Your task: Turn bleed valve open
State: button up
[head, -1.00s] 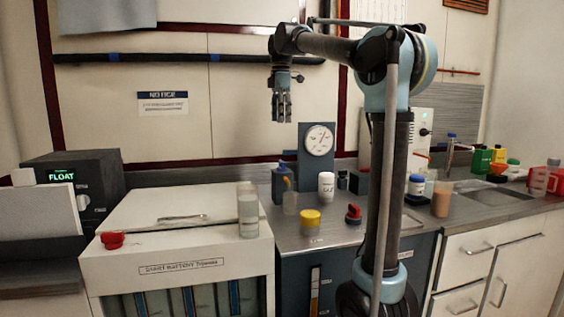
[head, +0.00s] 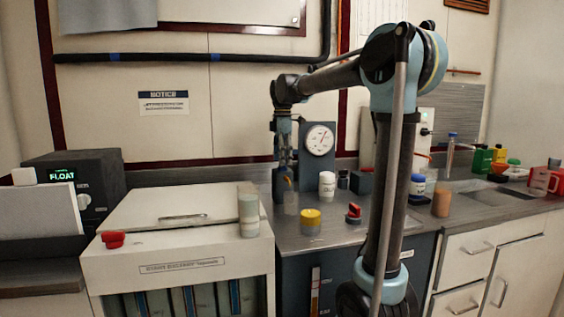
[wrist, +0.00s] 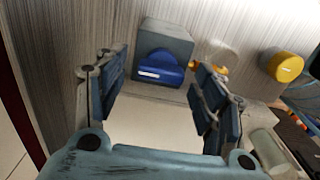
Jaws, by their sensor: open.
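A grey block with a blue handle (wrist: 158,68), which looks like the bleed valve, stands in the upper middle of the wrist view. The handle carries a short white mark and lies roughly crosswise in that picture. An orange spout (wrist: 218,71) sticks out at its right. My gripper (wrist: 158,92) is open and empty, with one finger on each side of the handle in the picture. I cannot tell whether the fingers touch it. In the head view my gripper (head: 284,168) points down above the valve (head: 279,188), partly hiding it.
A gauge panel (head: 319,139) stands close behind to the right. A white bottle (head: 327,184), a yellow-lidded jar (head: 310,221) and a red knob (head: 353,212) are on the bench. The battery cabinet (head: 170,243), bearing a clear cylinder (head: 248,212), is to the left.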

jog(key=shift+f, duration=0.4)
jog(key=c, duration=1.1)
jog(key=shift+o, duration=0.2)
